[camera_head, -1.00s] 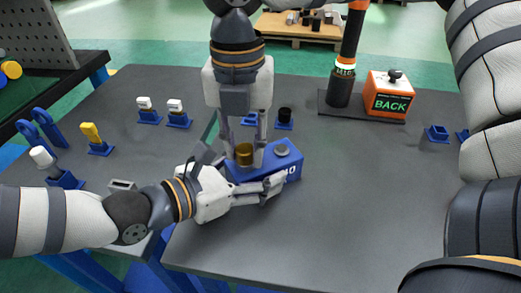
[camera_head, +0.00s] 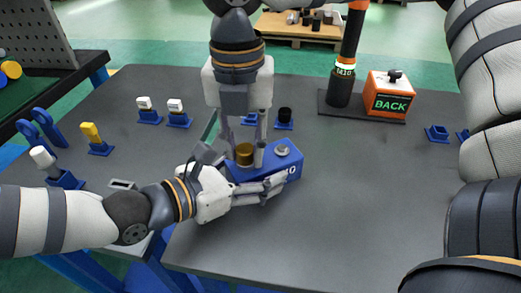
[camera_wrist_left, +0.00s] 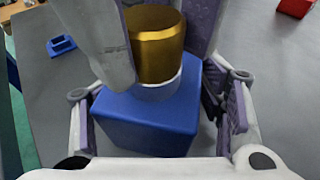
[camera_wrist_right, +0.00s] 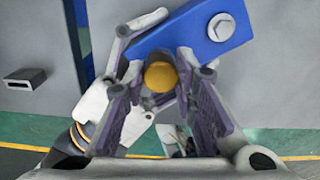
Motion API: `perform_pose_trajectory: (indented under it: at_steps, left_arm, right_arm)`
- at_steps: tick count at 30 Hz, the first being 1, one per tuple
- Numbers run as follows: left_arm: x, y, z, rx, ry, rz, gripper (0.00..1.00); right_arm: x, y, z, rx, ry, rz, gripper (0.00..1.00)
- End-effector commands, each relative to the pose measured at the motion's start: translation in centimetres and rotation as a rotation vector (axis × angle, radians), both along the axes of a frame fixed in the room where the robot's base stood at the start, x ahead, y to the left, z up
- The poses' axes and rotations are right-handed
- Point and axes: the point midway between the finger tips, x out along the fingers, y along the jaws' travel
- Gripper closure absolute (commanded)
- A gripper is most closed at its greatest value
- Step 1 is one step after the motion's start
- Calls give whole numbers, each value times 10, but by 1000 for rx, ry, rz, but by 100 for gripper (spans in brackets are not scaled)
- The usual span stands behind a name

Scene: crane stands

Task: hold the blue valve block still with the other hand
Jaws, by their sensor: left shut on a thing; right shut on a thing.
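The blue valve block (camera_head: 287,163) lies on the grey table, with a round bolt head (camera_head: 282,150) on top and a brass cap (camera_head: 244,154) at its left end. My left gripper (camera_head: 262,180) is shut on the block from the left front, one finger along its front face; the far finger is mostly hidden. The left wrist view shows its fingers on both sides of the block (camera_wrist_left: 140,125). My right gripper (camera_head: 244,150) points down from above and is shut on the brass cap, which sits between its fingers in the right wrist view (camera_wrist_right: 161,77).
Small blue holders with white (camera_head: 175,106), yellow (camera_head: 91,133) and black (camera_head: 285,114) parts stand at the left and back. An orange BACK box (camera_head: 388,96) and a dark post (camera_head: 341,88) stand at the back right. The table right of the block is clear.

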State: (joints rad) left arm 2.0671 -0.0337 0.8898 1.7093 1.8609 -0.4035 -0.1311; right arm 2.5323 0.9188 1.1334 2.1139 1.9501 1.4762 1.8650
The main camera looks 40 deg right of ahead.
Motion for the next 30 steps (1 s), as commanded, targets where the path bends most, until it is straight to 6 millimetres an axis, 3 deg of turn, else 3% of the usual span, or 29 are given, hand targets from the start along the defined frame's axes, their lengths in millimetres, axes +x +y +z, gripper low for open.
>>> perform_pose_trajectory:
  at_steps: [1,7,12,15,23,30]
  left_arm:
    - [-10,-4,-1,-2,6,-20,62]
    - [-10,-4,-1,-2,6,-20,62]
    - [-10,-4,-1,-2,5,-20,62]
    - [-10,-4,-1,-2,4,-21,62]
    - [-10,-4,-1,-1,4,-21,62]
    - [-10,-4,-1,-1,4,-21,62]
  right_arm:
    - [4,4,2,14,-17,0,100]
    - [4,4,3,14,-18,27,100]
    - [4,4,4,13,-17,344,100]
    - [4,4,4,13,-16,444,100]
    - [4,4,4,13,-17,470,100]
    - [4,4,5,10,-16,870,100]
